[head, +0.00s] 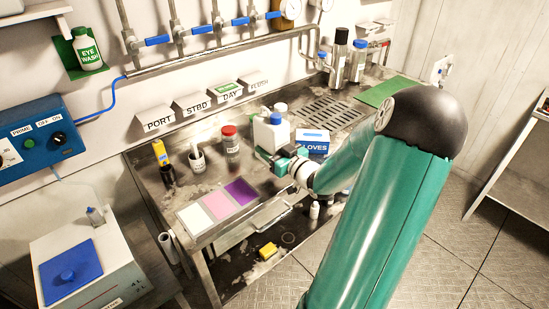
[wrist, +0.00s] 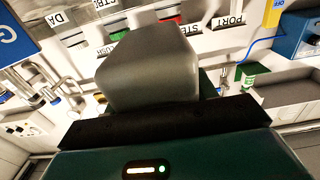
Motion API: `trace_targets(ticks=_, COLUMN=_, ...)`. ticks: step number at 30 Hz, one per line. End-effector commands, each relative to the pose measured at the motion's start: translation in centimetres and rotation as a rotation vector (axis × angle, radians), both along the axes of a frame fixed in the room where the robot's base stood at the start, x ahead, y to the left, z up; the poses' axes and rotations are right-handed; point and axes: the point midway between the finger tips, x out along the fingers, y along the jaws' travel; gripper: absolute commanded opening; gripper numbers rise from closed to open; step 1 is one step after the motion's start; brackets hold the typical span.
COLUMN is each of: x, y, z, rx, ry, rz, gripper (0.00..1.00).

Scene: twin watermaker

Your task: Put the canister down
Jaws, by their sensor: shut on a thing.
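The canister (head: 271,135) is a white squarish jug with a blue cap, upright over the middle of the steel bench (head: 180,187) in the head view. My gripper (head: 268,156) reaches it from the front right and is shut on it, low on its body. In the wrist view, which is upside down, a shaded grey block, seemingly the canister (wrist: 150,70), stands out beyond the dark edge of my gripper. The fingertips are hidden there. Whether the canister's base touches the bench cannot be told.
A red-lidded jar (head: 231,147) stands left of the canister, and a blue-and-white gloves box (head: 313,141) right of it. White, pink and purple pads (head: 217,206) lie at the front left. A drain grate (head: 330,112) and green mat (head: 389,91) lie at the back right.

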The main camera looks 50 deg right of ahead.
Motion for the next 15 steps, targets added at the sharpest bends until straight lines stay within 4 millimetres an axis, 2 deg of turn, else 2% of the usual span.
trace_targets(ticks=6, x=0.9, y=-1.8, z=-2.2, rx=-0.001, ry=-0.005, rz=0.001, gripper=0.0)
trace_targets(ticks=11, x=1.2, y=-2.3, z=-2.9, rx=-0.001, ry=-0.004, rz=0.001, gripper=0.0)
trace_targets(ticks=15, x=1.3, y=-2.7, z=-4.2, rx=0.002, ry=-0.003, rz=0.001, gripper=0.0)
